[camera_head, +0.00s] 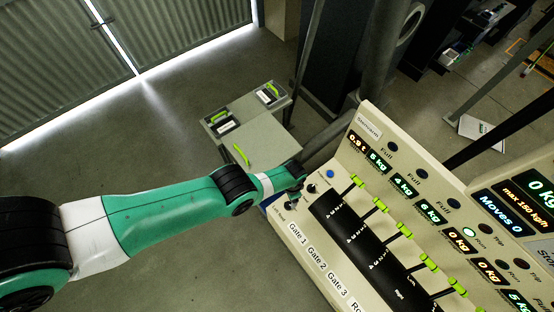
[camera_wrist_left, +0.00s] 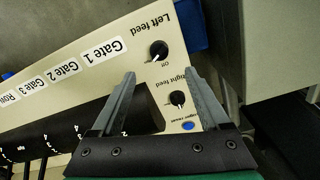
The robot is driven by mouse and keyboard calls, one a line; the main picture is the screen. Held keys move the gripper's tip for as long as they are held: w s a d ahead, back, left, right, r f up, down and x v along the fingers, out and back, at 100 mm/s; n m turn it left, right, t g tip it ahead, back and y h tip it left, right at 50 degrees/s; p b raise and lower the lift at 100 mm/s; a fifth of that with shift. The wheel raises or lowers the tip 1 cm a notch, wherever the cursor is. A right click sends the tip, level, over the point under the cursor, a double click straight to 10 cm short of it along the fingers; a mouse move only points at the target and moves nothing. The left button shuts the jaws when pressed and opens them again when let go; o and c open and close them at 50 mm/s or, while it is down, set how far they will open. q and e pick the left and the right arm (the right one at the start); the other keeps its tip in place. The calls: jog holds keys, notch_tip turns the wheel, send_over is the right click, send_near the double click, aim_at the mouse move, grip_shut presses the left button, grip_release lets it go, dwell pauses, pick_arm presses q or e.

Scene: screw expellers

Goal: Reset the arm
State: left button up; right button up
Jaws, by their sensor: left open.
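My left arm (camera_head: 165,212) reaches in from the left of the head view. The black Left feed knob (camera_wrist_left: 158,50) shows between the fingertips, and the Right feed knob (camera_wrist_left: 177,98) lies between the fingers nearer the palm. A blue button (camera_wrist_left: 188,125) is close to the palm. I cannot tell how far the fingers are above the panel. My right gripper is not in view.
Green-handled levers (camera_head: 379,205) run along the panel beside black slotted covers. Lit displays (camera_head: 403,186) stand on the raised back. A dark post (camera_head: 378,60) rises behind the panel. Floor at left is clear.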

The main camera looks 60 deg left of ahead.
pick_arm(q)
jog(key=shift+d+r, duration=0.1)
dwell(0.5)
jog(key=w+d+r+t, duration=0.2)
jog(key=w+r+t, duration=0.6)
jog(key=w+r, duration=1.25)
jog(key=w+d+r+t, duration=0.1)
jog(key=w+r+t, duration=0.2)
jog(key=r, duration=0.7)
jog(key=w+d+r+t, duration=0.1)
jog(key=w+r+t, duration=0.2)
jog(key=r, duration=0.8)
jog(key=s+d+r+t, duration=0.1)
jog(key=s+r+t, duration=0.2)
jog(key=r, duration=0.8)
jog(key=s+r+t, duration=0.3)
jog(key=r, duration=0.7)
jog(key=s+r+n+t+h, duration=0.1)
jog(key=s+r+t, duration=0.6)
jog(key=s+r, duration=1.1)
jog(key=s, duration=0.3)
jog(key=shift+a+r+n, duration=0.15)
jog(key=shift+r+n, duration=0.15)
